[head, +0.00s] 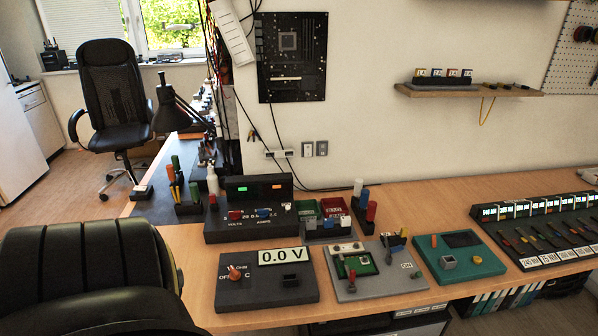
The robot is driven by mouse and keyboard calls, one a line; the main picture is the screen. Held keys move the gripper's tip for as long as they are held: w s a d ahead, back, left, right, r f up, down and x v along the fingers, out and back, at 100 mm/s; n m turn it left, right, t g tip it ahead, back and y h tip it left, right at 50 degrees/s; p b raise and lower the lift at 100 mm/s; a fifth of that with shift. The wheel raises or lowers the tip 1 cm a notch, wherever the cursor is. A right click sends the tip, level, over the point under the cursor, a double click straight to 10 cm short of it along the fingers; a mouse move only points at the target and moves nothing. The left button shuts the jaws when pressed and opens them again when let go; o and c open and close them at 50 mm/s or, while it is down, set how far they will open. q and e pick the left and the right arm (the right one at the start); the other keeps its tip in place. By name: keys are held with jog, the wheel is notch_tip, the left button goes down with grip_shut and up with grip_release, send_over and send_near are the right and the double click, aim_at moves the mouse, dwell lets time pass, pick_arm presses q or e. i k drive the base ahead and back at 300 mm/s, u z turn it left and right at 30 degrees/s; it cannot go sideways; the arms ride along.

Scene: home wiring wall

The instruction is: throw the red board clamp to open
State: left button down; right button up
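A grey test fixture (368,287) lies on the wooden bench, right of the meter. A green circuit board (359,265) sits on it below a pale bar (346,247). A small red part (351,274) shows at the board's lower left edge; it may be the red board clamp, but it is too small to tell its shape or whether it is open or shut. Neither of my grippers is in view.
A meter reading 0.0 V (285,257) stands left of the fixture, and a teal panel (460,262) stands right. Behind are a power supply (247,219) and red and green bins (333,207). A black chair (90,270) fills the lower left.

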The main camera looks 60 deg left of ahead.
aim_at(350, 275)
jog(key=k, duration=0.4)
jog(key=u, duration=0.85)
